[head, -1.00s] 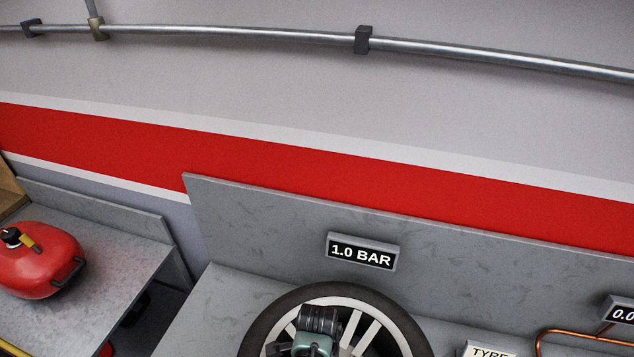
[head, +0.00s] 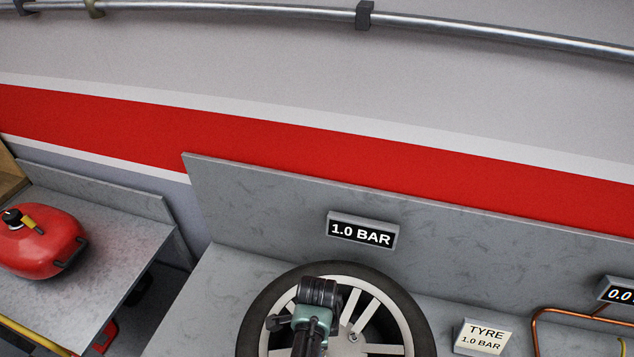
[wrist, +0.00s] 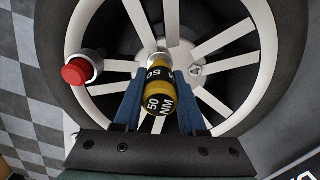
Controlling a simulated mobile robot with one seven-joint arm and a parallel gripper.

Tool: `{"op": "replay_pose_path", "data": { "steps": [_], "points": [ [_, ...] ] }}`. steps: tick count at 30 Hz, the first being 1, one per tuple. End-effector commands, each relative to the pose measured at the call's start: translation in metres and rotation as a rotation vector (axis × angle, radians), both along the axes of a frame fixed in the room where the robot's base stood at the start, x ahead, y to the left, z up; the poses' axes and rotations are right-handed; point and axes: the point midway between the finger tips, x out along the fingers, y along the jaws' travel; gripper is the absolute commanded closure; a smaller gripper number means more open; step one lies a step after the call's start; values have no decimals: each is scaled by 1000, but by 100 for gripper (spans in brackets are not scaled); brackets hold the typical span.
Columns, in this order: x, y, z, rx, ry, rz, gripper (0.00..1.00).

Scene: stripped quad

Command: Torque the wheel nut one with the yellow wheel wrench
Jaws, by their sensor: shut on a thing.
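The yellow wheel wrench (wrist: 158,103), marked 50 NM, is between the blue fingers of my gripper (wrist: 158,86), which is shut on it. The wrench points at the middle of the wheel (wrist: 228,68); its silver head is near the hub. I cannot tell whether it sits on a nut, as the wrench hides what is behind it. A nut (wrist: 195,70) shows on the hub to the right of the wrench. In the head view the wheel (head: 405,316) lies on the grey bench, with my arm over it hiding the wrench.
A red cap (wrist: 75,72) stands out at the left of the rim. A 1.0 BAR display (head: 361,232) is on the panel behind the wheel. A TYRE sign (head: 482,338) and a copper pipe (head: 537,325) are to the right. A red can (head: 42,242) is on the left bench.

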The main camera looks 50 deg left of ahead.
Motion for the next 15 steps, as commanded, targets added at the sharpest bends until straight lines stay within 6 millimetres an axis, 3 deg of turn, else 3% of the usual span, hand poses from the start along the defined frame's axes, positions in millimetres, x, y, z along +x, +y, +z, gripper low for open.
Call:
{"op": "replay_pose_path", "data": {
  "steps": [15],
  "points": [
    [1,0,21,1,-1,0,100]
  ]
}}
